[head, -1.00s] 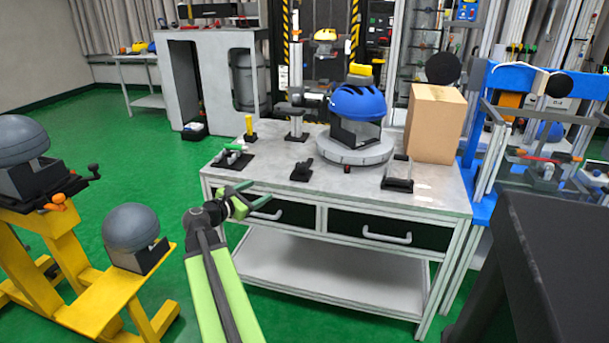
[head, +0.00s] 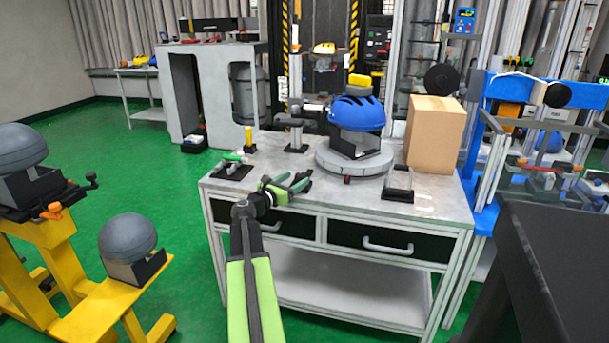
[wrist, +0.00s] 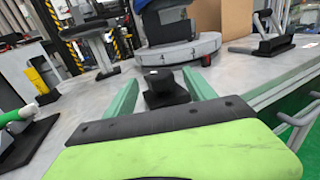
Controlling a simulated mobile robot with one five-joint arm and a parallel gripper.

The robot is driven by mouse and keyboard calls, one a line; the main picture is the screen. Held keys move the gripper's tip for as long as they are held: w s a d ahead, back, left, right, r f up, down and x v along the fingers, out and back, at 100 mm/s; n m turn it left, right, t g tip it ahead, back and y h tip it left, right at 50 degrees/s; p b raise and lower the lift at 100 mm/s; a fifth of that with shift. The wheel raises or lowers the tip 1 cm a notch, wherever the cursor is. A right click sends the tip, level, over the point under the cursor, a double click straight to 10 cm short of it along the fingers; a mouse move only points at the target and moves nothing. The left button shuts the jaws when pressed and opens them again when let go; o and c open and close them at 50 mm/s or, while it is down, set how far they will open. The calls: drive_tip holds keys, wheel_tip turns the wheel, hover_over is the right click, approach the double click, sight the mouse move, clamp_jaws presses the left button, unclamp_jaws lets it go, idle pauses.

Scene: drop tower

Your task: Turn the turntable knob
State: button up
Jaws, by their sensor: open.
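The turntable (head: 325,162) is a round grey disc on the grey bench, bearing a blue helmet (head: 357,114) on a dark mount. A small dark red knob (head: 347,179) sits on the turntable's front edge. In the wrist view, the red knob (wrist: 206,60) shows on the rim of the turntable (wrist: 170,55), beyond and right of my fingers. My gripper (head: 297,183) is over the bench's front edge, left of the knob and apart from it. In the wrist view, its green fingers (wrist: 161,79) are open and empty.
A small black block (wrist: 165,90) on the bench shows between my fingers. A black-based stand (head: 398,190) is right of the knob, and a cardboard box (head: 435,135) is behind it.

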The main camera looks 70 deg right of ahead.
sight(305, 174)
drive_tip(key=x, duration=0.7)
drive_tip(key=shift+d, duration=0.15)
drive_tip(key=shift+c, duration=0.4)
drive_tip(key=c, duration=1.2)
drive_tip(key=shift+a+f, duration=0.1)
drive_tip(key=shift+a, duration=0.5)
drive_tip(key=shift+c, duration=0.4)
drive_tip(key=shift+s+d+n+t, duration=0.1)
drive_tip(key=shift+d+n+t, duration=0.25)
drive_tip(key=shift+d, duration=0.2)
drive_tip(key=shift+t, duration=0.35)
drive_tip(key=shift+n+t+h, duration=0.3)
drive_tip(key=shift+n+t, duration=0.35)
drive_tip(key=shift+t, duration=0.15)
drive_tip(key=shift+w+d+n+t, duration=0.1)
drive_tip(key=shift+w+n+t, duration=0.1)
drive_tip(key=shift+n+t, duration=0.35)
drive_tip(key=shift+w+n+t, duration=0.15)
drive_tip(key=shift+n+t, duration=0.1)
drive_tip(key=shift+t, duration=0.5)
